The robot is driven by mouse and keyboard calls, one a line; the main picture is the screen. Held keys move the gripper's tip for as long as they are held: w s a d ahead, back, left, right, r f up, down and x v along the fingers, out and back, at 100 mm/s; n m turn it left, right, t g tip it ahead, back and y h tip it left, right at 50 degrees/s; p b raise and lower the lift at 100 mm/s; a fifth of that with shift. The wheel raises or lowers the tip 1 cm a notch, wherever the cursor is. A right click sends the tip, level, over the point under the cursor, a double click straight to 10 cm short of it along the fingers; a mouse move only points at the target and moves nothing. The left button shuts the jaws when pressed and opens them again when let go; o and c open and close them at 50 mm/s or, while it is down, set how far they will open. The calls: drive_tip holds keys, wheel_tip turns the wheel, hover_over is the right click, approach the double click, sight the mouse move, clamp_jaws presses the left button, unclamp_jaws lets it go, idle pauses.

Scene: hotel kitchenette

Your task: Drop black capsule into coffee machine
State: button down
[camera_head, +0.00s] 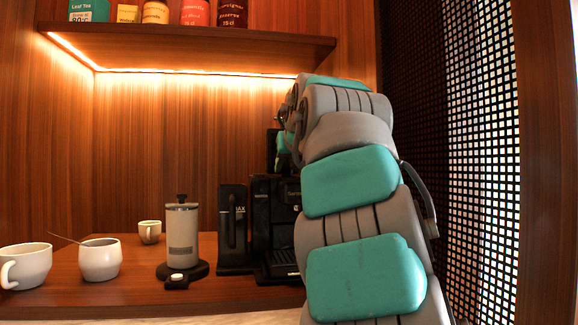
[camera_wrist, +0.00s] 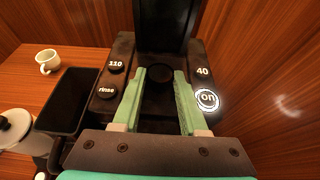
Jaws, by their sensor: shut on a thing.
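The black coffee machine (camera_head: 274,222) stands on the counter, partly hidden behind my arm in the head view. In the wrist view I look down on its top (camera_wrist: 122,50), with buttons marked 110, rinse, 40 and a lit "on". My gripper (camera_wrist: 160,76) is above the middle of that top, between the two button columns. Its green fingers are shut on the black capsule (camera_wrist: 160,73), a dark round shape between the fingertips. The dark area under the capsule hides where the opening lies and how high the capsule is above it.
A black container (camera_head: 233,228) stands left of the machine. A grey cylindrical pot (camera_head: 182,234) stands farther left, with white cups (camera_head: 100,258) beyond. A shelf (camera_head: 190,45) with tins hangs above. A wood wall and perforated panel (camera_head: 480,150) close the right side.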

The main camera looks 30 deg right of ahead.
drive_tip(key=shift+f, duration=0.45)
drive_tip(key=shift+c, duration=2.2)
unclamp_jaws()
drive_tip(key=shift+r, duration=0.8)
drive_tip(key=v, duration=1.2)
drive_tip(key=shift+f, duration=0.15)
